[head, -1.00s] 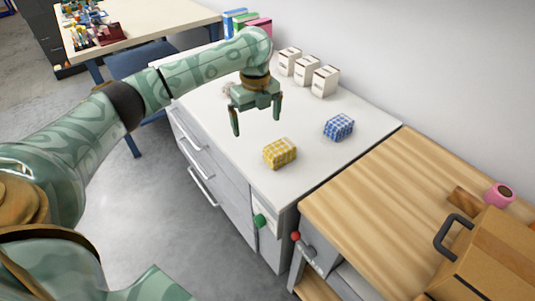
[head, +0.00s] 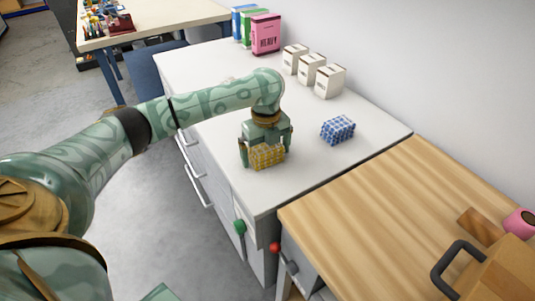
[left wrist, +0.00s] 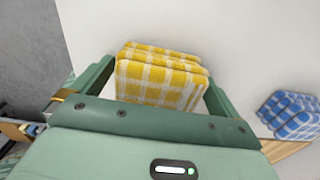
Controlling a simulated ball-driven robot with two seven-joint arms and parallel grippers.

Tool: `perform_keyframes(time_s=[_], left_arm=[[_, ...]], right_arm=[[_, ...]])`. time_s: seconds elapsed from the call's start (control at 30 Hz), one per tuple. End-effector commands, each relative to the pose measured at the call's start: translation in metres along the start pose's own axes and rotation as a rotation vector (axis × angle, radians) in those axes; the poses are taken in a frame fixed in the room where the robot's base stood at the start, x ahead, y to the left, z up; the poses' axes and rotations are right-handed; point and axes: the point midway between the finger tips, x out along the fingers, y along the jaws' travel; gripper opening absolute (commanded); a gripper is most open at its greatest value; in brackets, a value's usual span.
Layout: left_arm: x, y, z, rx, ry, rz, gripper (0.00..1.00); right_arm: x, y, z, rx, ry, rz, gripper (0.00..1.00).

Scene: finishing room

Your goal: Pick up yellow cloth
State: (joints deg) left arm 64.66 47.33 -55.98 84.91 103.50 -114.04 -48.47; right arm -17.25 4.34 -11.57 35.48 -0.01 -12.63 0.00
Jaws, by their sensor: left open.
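The yellow cloth (head: 267,156) is a folded, yellow-and-white checked bundle on the white counter (head: 215,68). In the left wrist view the cloth (left wrist: 160,78) sits between the two fingers. My left gripper (head: 264,158) is open and lowered around the cloth, one finger on each side. I cannot tell whether the fingers touch it. My right gripper is not in view.
A blue checked cloth (head: 338,130) lies to the right of the yellow one. Several white boxes (head: 329,80) and a pink package (head: 265,34) stand along the wall. A wooden worktop (head: 365,205) with a cardboard box (head: 497,272) is at right.

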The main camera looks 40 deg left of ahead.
Motion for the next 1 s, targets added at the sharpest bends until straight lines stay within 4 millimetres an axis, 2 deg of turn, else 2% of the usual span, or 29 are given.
perform_keyframes(time_s=[0.03, 0.1, 0.2, 0.5, 0.67, 0.8, 0.87, 1.0], left_arm=[[-0.001, 0.0, 0.0, 0.0, -0.001, -0.001, 1.0], [-0.001, 0.0, 0.0, 0.0, -0.001, -0.001, 0.81], [-0.001, 0.0, 0.0, 0.0, -0.001, 0.0, 0.58], [-0.003, 0.0, 0.0, 0.0, -0.001, 0.0, 0.58], [-0.016, 0.0, 0.0, 0.0, -0.001, -0.003, 0.58], [-0.043, 0.0, 0.0, -0.001, -0.002, -0.006, 0.58], [-0.056, 0.011, 0.0, -0.002, -0.004, -0.005, 0.58], [-0.094, 0.041, -0.004, -0.001, -0.005, -0.006, 0.58]], right_arm=[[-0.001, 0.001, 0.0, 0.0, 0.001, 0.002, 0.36], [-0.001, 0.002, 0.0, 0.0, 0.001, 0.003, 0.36], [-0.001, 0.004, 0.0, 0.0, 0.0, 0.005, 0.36], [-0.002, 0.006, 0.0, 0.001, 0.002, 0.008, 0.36], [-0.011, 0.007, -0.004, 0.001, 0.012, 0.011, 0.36], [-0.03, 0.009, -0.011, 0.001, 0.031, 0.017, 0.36], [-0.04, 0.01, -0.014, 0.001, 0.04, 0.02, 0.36], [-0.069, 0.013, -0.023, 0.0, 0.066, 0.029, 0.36]])
